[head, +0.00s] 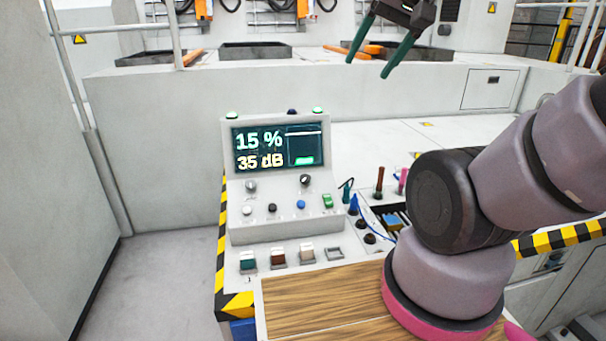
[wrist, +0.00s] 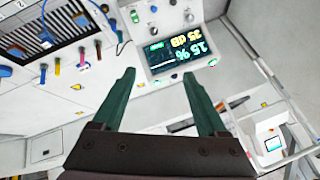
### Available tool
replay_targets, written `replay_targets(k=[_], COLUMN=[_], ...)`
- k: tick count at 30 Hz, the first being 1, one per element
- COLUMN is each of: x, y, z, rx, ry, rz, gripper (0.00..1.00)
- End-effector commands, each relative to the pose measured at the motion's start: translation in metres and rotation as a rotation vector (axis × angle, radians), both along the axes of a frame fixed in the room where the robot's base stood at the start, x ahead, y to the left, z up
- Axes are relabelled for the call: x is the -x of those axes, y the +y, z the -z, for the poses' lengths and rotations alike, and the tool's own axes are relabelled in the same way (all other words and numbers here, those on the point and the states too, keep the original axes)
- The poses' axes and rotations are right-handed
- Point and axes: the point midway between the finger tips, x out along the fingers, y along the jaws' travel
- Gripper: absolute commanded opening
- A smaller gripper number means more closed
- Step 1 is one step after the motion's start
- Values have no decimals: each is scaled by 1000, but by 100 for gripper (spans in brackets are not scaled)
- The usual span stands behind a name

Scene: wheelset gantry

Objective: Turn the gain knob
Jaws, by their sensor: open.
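The control console (head: 275,228) stands ahead with a lit screen (head: 280,148) reading 15 % and 35 dB. Two small knobs sit just below the screen: a left knob (head: 251,187) and a darker right knob (head: 305,181). Their labels are too small to read, so I cannot tell which is the gain knob. My gripper (head: 368,67) is open and empty, high above and to the right of the console, touching nothing. In the wrist view the console screen (wrist: 174,50) appears upside down beyond the spread green fingers (wrist: 158,75).
Below the knobs are small buttons, including a blue button (head: 301,204) and a green switch (head: 327,201). Lower rocker switches (head: 278,259) line the front. Upright coloured tools (head: 379,181) stand to the right. A wooden board (head: 320,300) lies in front. The air around my gripper is clear.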

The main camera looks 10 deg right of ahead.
Motion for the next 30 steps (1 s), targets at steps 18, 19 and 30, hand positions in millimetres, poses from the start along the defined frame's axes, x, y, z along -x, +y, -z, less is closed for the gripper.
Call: replay_targets(k=[18,19,30], x=[-47,-51,-137], y=[6,6,22], z=[16,18,77], rx=[27,30,103], ry=[24,27,71], rz=[-68,-74,-195], gripper=[76,76,76])
